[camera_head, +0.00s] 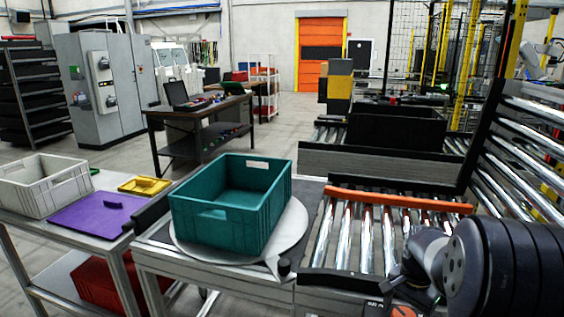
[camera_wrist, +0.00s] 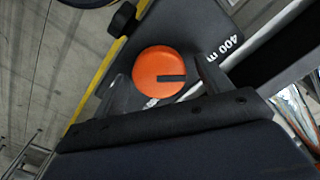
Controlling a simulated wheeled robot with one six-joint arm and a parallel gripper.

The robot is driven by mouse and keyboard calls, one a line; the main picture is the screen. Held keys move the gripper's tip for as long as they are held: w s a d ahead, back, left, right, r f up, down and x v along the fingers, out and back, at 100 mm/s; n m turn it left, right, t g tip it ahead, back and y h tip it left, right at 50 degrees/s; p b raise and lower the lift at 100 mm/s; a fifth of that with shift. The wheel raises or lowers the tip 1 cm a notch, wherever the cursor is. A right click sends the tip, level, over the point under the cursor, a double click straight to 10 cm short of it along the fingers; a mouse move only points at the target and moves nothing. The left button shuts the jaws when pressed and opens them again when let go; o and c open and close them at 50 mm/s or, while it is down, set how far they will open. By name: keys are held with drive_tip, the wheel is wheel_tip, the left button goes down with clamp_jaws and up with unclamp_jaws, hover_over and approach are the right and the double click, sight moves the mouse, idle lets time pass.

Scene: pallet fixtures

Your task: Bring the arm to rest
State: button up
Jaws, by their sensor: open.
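My arm (camera_head: 470,262) is folded at the lower right of the head view, in front of the roller conveyor. My gripper (camera_wrist: 162,74) shows in the wrist view with its two dark fingers spread apart and nothing held between them. Beyond the fingers lie a round orange disc with a dark slot and a dark surface with white lettering. In the head view the gripper is small and partly cut off at the bottom edge.
A teal crate (camera_head: 222,222) stands on a round plate (camera_head: 295,224) left of the rollers (camera_head: 350,235). A black crate (camera_head: 395,128) stands farther back.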

drive_tip(key=m+b, duration=0.1)
drive_tip(key=m, duration=0.4)
drive_tip(key=shift+m+b, duration=0.3)
drive_tip(key=shift+r, duration=0.75)
